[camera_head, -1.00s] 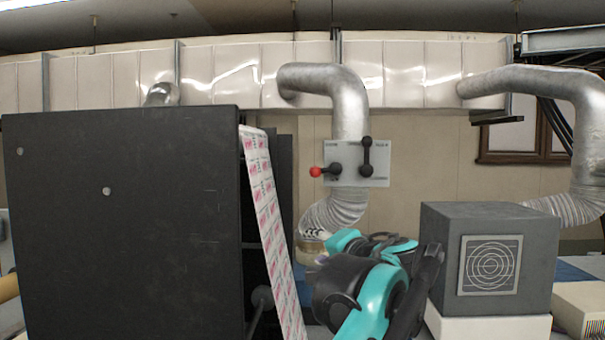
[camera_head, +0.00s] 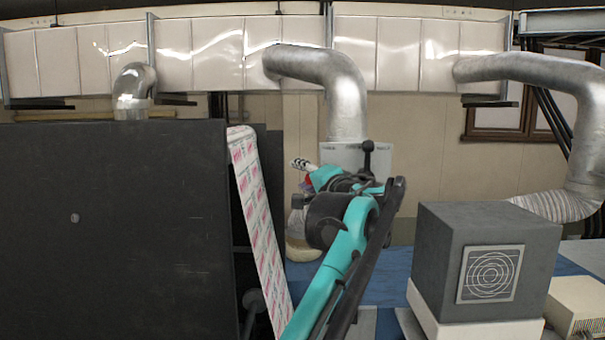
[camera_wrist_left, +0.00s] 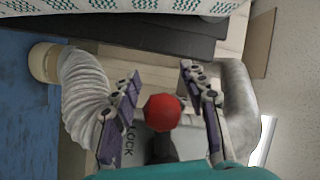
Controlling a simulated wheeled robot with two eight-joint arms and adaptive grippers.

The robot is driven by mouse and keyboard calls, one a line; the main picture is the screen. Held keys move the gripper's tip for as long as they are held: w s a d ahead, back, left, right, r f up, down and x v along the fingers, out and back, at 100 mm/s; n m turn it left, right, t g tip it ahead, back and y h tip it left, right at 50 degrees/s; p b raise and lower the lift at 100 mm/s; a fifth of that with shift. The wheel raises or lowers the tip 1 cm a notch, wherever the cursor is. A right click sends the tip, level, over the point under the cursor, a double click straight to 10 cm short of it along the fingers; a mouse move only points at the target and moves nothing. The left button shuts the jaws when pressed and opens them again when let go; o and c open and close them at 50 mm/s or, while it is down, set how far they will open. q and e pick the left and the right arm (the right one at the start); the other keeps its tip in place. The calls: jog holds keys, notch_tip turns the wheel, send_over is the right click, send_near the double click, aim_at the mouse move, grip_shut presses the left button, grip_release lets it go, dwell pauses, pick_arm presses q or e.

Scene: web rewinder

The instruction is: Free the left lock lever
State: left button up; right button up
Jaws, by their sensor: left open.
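The left lock lever has a red ball knob (camera_wrist_left: 162,111), which sits between the two open fingers of my left gripper (camera_wrist_left: 160,73) in the left wrist view. The knob looks clear of both fingers. The word LOCK shows on the grey plate below it. In the head view the plate (camera_head: 352,153) is on the wall side under the silver duct, and my left gripper (camera_head: 304,167) is in front of its lower left. Only a sliver of red shows there; the lever's arm is hidden. A second lever with a black knob (camera_head: 368,147) stands upright on the plate. My right gripper is out of view.
A large dark cabinet (camera_head: 110,230) fills the left, with a printed web strip (camera_head: 258,220) hanging along its right edge. The silver duct (camera_head: 345,95) runs above the plate.

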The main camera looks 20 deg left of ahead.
pick_arm(q)
jog(key=shift+s+d+r, duration=0.15)
jog(key=shift+s+d, duration=0.05)
jog(key=shift+d, duration=0.05)
jog(key=shift+c, duration=0.3)
grip_shut()
jog(key=shift+w+d+r+m+t+y, duration=0.15)
jog(key=shift+r+m+t, duration=0.5)
jog(key=shift+m, duration=0.55)
jog(key=shift+s+d+r+m+t+y, duration=0.15)
jog(key=shift+r+m+t, duration=0.25)
jog(key=shift+r+m, duration=0.55)
jog(key=shift+w+r+m+t+y, duration=0.15)
jog(key=shift+r+m+t, duration=0.35)
jog(key=shift+m, duration=0.95)
